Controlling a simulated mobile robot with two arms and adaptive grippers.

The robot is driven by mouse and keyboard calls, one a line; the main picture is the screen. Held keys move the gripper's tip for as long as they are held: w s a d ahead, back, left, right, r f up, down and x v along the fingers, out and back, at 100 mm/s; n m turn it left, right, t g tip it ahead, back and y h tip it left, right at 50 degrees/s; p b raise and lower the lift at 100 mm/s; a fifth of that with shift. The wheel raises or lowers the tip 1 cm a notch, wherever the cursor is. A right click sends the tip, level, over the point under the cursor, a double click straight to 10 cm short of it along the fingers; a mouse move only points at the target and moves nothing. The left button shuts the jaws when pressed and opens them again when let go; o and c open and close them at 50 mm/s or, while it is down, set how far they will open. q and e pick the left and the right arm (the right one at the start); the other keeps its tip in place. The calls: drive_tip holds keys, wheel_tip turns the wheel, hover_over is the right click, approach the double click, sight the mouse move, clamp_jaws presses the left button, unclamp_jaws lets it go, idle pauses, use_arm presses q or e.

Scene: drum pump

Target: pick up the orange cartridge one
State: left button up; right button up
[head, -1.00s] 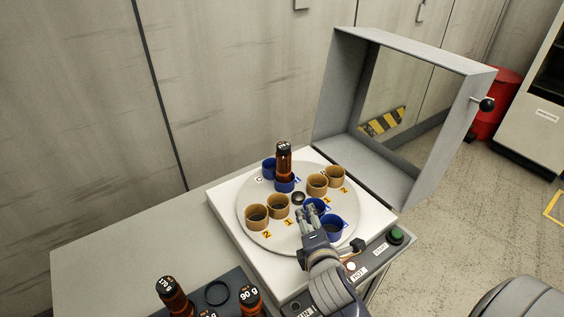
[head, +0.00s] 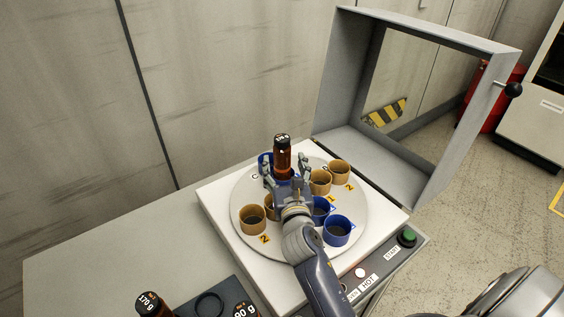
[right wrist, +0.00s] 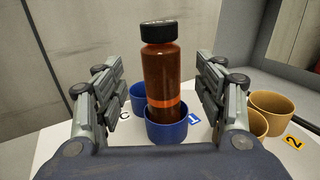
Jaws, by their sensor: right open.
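The orange-brown cartridge (head: 282,158) with a black cap stands upright in a blue cup on the round plate (head: 250,192). In the right wrist view the cartridge (right wrist: 163,80) has an orange band near its bottom, and its base sits inside the blue cup (right wrist: 168,135). My right gripper (head: 285,170) is open, with one finger on each side of the cartridge. In the right wrist view the right gripper (right wrist: 163,85) shows gaps between both fingers and the cartridge. My left gripper is not in view.
Tan cups (head: 252,218) and blue cups (head: 337,231) stand around the plate. A grey hinged lid (head: 335,75) stands open behind at right. A green button (head: 407,237) is at the front right.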

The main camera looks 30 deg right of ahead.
sight(283, 158)
drive_tip(key=shift+p+x, duration=0.3)
drive_tip(key=shift+x, duration=2.6)
drive_tip(key=c, duration=1.3)
